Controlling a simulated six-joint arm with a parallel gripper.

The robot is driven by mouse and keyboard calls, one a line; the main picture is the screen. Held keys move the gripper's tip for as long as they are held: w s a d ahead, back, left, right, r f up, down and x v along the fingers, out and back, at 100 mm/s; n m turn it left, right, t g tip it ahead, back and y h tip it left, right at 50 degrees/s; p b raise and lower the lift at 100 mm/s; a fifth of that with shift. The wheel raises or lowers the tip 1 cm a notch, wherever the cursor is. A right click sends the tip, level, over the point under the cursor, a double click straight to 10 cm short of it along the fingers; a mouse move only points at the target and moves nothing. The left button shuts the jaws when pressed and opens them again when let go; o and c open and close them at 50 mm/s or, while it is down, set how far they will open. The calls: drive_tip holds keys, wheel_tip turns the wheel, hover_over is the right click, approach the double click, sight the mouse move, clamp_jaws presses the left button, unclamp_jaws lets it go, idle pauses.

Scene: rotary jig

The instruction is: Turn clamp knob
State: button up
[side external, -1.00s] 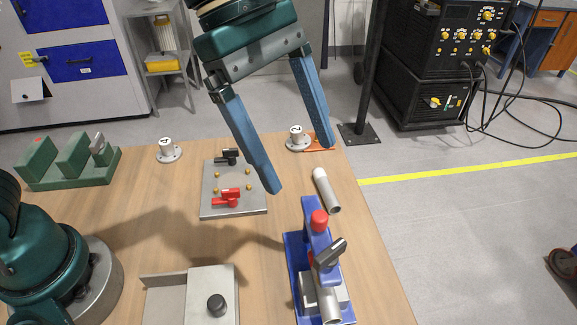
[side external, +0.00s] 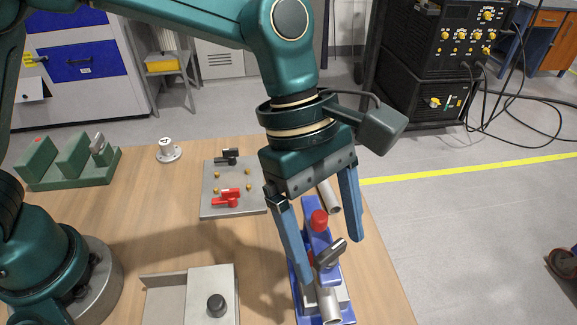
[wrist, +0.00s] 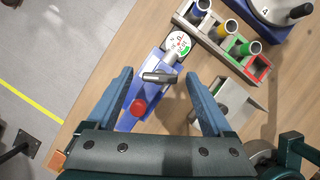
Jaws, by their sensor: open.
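A blue clamp fixture (side external: 293,248) stands near the table's right front edge, and it also shows in the wrist view (wrist: 127,121). It carries a grey bar-shaped knob (side external: 331,253), also seen in the wrist view (wrist: 159,77), and a round red knob (side external: 320,218), also in the wrist view (wrist: 138,107). My gripper (side external: 329,260) is open and empty above the fixture. In the wrist view (wrist: 159,79) its fingers stand on either side of the bar knob, apart from it. A finger hides part of the fixture in the side view.
A metal plate with a red handle (side external: 228,198) and a black handle (side external: 229,156) lies left of the fixture. A bracket with a black knob (side external: 216,305) stands at the front. A grey tube (side external: 328,197) lies behind. The wrist view shows a rack of coloured tubes (wrist: 228,27).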

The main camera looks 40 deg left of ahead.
clamp_jaws()
drive_tip(key=shift+w+d+m+g+y, duration=0.1)
drive_tip(key=shift+m+g+y, duration=0.3)
drive_tip(key=shift+m, duration=1.05)
drive_tip(key=shift+w+m+g+y, duration=0.15)
drive_tip(key=shift+m+g, duration=0.35)
drive_tip(key=shift+m, duration=0.95)
drive_tip(key=shift+s, duration=0.1)
unclamp_jaws()
